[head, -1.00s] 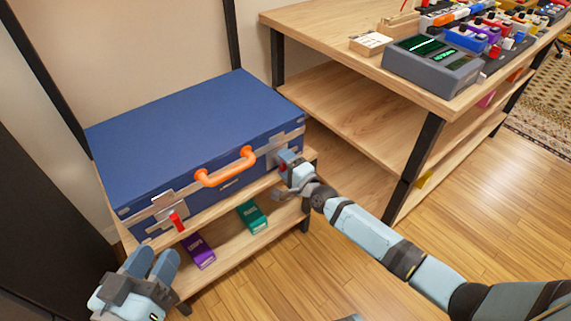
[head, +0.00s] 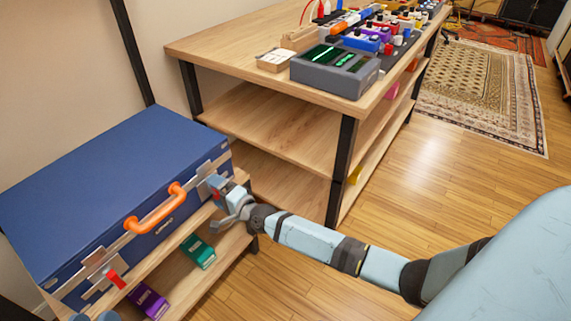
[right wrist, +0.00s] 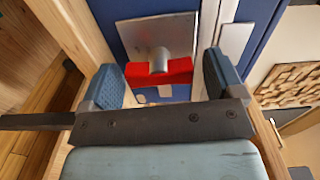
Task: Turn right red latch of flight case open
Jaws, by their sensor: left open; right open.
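The blue flight case (head: 115,185) lies closed on a low wooden shelf, with an orange handle (head: 155,208) on its front. Its right red latch (right wrist: 160,72) sits on a metal plate and lies crosswise between the fingers of my right gripper (right wrist: 160,82). The fingers are open, with a visible gap on each side of the latch. In the head view my right gripper (head: 222,192) is at the case's front right corner and mostly hides that latch. The left red latch (head: 116,279) hangs out from its plate.
A green box (head: 198,251) and a purple box (head: 149,302) are on the lower shelf below the case. A wooden table (head: 235,50) with a grey device (head: 335,70) and several pedals stands behind and right. Open wooden floor lies to the right.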

